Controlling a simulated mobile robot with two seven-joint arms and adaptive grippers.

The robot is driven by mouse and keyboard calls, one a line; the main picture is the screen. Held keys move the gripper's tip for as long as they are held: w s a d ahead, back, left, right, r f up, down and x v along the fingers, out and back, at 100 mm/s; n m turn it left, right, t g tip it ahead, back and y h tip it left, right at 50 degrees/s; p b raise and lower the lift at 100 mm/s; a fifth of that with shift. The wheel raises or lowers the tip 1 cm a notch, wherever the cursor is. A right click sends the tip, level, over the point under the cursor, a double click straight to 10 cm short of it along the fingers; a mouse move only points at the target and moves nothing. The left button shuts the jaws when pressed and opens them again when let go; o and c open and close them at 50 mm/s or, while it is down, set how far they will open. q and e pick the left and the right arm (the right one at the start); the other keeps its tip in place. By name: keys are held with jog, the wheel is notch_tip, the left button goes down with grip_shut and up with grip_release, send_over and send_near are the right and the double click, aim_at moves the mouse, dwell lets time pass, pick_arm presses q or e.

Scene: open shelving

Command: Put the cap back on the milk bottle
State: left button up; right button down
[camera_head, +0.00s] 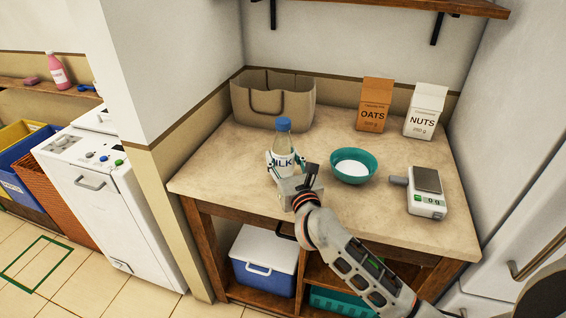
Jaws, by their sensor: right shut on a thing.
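The milk bottle (283,144) is clear and white with a "MILK" label, and is upright above the left-middle of the counter (222,160). A blue cap (283,124) sits at the top of its neck; I cannot tell how firmly it is seated. My right gripper (285,160) is shut on the milk bottle, with one finger on each side of its body. The gripper hides the bottle's lower part and base, so I cannot tell whether it touches the counter. My left gripper is not in view.
A teal bowl (335,174) with white contents stands just right of the bottle. A beige basket (250,98), oats box (374,105) and nuts carton (425,111) stand at the back. A scale (427,205) is at the right. The left front counter is clear.

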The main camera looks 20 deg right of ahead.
jog(key=shift+f, duration=0.4)
jog(key=shift+f, duration=0.1)
jog(key=shift+f, duration=0.15)
jog(key=c, duration=1.2)
grip_release()
